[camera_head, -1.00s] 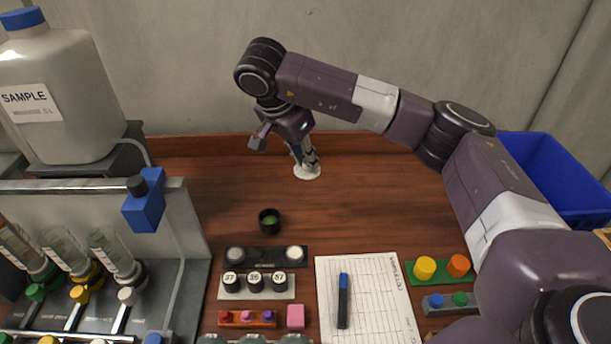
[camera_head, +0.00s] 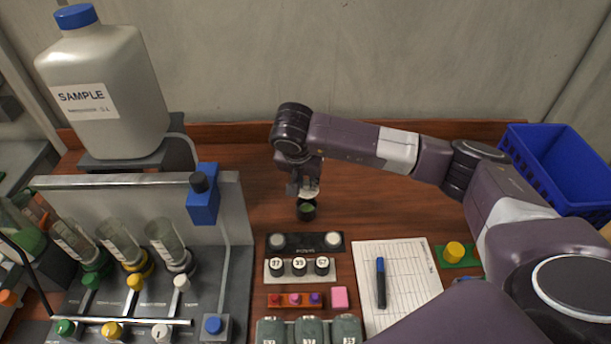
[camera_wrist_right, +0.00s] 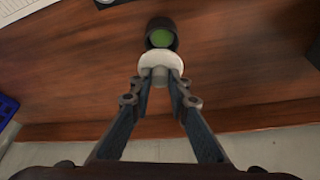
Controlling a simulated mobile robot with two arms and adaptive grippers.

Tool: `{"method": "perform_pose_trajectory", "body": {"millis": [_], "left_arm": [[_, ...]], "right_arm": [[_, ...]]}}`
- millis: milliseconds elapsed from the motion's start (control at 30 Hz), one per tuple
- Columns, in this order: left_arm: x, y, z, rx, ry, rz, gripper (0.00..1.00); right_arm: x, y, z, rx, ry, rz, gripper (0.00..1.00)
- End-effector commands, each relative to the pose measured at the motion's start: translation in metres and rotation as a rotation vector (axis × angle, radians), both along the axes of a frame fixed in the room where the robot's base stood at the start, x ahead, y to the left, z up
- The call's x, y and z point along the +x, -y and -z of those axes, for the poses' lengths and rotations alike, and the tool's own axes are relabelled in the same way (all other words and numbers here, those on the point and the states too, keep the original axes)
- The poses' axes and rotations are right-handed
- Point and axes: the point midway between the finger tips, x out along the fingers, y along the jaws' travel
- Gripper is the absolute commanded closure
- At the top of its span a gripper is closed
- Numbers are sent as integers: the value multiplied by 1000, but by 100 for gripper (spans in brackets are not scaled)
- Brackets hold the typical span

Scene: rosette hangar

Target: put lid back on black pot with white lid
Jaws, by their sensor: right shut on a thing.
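The small black pot (camera_head: 306,211) stands open on the wooden table, with green contents showing inside. It also shows in the right wrist view (camera_wrist_right: 161,27), just beyond the lid. My right gripper (camera_head: 308,186) is shut on the white lid (camera_head: 312,194) by its knob. In the right wrist view the fingertips (camera_wrist_right: 160,75) pinch the knob, and the round lid (camera_wrist_right: 161,60) overlaps the pot's near edge. The lid is close to the pot on its far side; I cannot tell whether they touch. My left gripper is not in view.
In front of the pot lie a black holder (camera_head: 337,242) with white-topped pots and a tray of numbered pots (camera_head: 299,267). A sheet with a marker (camera_head: 381,282) lies to the right. A bottle rack (camera_head: 125,180) stands left, a blue bin (camera_head: 565,165) at back right.

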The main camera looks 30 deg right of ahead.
Motion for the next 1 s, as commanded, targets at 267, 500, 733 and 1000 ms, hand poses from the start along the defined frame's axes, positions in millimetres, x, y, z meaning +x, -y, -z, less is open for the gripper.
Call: {"method": "perform_pose_trajectory", "body": {"millis": [267,500,733,1000], "left_arm": [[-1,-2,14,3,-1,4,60],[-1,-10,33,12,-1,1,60],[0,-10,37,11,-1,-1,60],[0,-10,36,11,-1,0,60]], "right_arm": [[0,0,28,2,-1,1,95],[0,0,51,0,0,1,95],[0,0,55,1,1,2,95],[0,0,54,1,1,2,95]]}}
